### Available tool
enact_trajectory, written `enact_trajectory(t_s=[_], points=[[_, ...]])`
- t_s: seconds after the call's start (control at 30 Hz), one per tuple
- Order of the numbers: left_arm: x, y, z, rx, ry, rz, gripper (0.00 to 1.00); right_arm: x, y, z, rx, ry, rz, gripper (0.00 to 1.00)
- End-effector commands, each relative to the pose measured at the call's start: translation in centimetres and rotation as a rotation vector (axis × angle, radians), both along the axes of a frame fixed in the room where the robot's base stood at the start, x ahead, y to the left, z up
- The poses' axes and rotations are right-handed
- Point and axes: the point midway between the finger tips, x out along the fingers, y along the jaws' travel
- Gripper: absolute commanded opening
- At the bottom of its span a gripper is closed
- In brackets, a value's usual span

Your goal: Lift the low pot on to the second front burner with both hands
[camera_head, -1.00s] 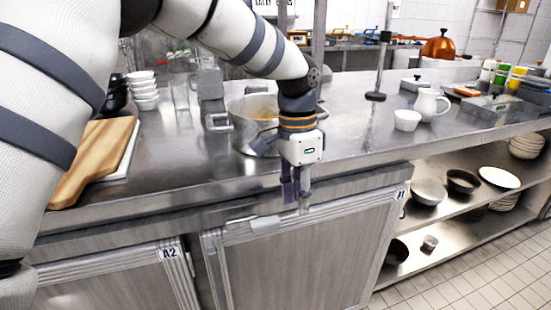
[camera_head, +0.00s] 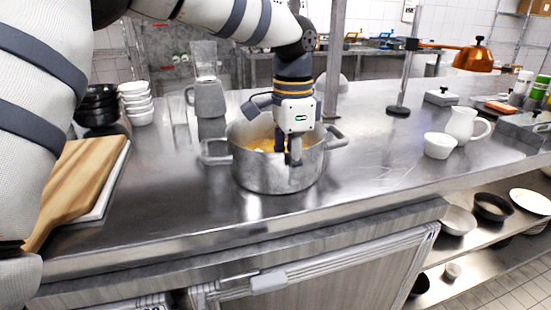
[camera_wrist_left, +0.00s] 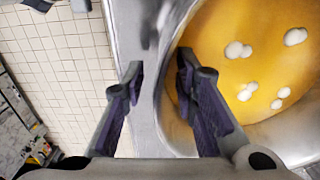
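The low pot (camera_head: 262,180) is steel with a loop handle on each side and stands on the steel counter in the head view. It holds orange-yellow contents with white pieces, seen from above in the left wrist view, where its rim (camera_wrist_left: 162,95) also shows. My left gripper (camera_head: 290,156) points down at the pot's near rim. In the left wrist view its fingers (camera_wrist_left: 160,85) are apart, one over the pot's inside and one outside the rim, with nothing clamped. My right gripper is not in view. I cannot make out a burner.
A wooden board (camera_head: 75,180) lies at the left, with stacked bowls (camera_head: 135,103) behind it. A grey jug-like vessel (camera_head: 207,100) stands behind the pot. A white pitcher (camera_head: 462,124) and white bowl (camera_head: 438,146) stand at the right.

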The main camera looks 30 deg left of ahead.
Motion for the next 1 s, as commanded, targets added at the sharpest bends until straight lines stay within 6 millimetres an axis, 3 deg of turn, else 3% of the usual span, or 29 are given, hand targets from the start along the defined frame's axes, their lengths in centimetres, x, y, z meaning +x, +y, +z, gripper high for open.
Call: enact_trajectory(t_s=[0.13, 0.37, 0.5, 1.0], points=[[0.0, 0.1, -2.4, 0.001, 0.000, -0.001, 0.27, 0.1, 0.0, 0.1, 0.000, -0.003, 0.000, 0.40], [0.1, 0.0, -2.8, 0.000, -0.003, 0.000, 0.27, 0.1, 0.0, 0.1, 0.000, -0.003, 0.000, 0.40], [0.1, 0.0, -2.8, 0.001, -0.003, 0.000, 0.00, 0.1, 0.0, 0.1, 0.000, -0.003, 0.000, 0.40], [0.2, 0.0, -2.5, 0.001, -0.009, -0.001, 0.00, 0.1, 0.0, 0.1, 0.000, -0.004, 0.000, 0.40]])
